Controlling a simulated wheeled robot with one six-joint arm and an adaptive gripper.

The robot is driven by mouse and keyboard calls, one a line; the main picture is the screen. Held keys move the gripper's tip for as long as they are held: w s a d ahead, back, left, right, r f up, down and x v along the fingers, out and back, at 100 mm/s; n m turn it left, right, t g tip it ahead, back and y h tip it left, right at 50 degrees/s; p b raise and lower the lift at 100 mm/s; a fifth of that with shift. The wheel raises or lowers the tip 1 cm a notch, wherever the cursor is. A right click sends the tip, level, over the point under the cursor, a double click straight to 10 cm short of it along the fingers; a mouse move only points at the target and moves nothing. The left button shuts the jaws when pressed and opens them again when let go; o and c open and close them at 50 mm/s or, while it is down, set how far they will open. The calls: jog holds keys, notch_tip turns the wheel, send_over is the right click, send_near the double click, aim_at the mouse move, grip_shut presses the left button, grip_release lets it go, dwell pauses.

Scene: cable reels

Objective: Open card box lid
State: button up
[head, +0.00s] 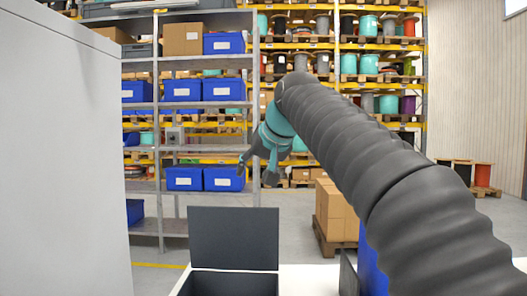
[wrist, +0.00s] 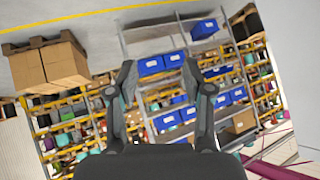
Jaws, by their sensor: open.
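A dark grey box (head: 188,287) stands on a white surface at the bottom of the head view, cut off by the frame edge. Its flat dark lid (head: 234,238) stands upright at the back, and the box looks open at the top. I cannot tell for sure that this is the card box. My gripper (head: 256,172) is raised above and behind the lid in the picture, apart from it. The wrist view shows my gripper (wrist: 158,78) with its two fingers spread and nothing between them. The dark box does not show in the wrist view.
Brown cartons (head: 337,212) stand on a pallet on the floor behind. Grey shelving (head: 205,65) with blue bins and yellow racks of cable reels fill the back. A large pale panel (head: 60,150) blocks the left. A blue object (head: 371,268) stands at the lower right.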

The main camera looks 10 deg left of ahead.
jog(key=shift+d+r, duration=0.3)
jog(key=shift+r, duration=0.4)
jog(key=shift+d+r, duration=0.35)
jog(key=shift+r, duration=0.4)
jog(key=shift+d+r, duration=0.3)
jog(key=shift+r, duration=0.4)
jog(key=v, duration=0.7)
jog(key=shift+s+r, duration=0.15)
jog(key=shift+d, duration=0.1)
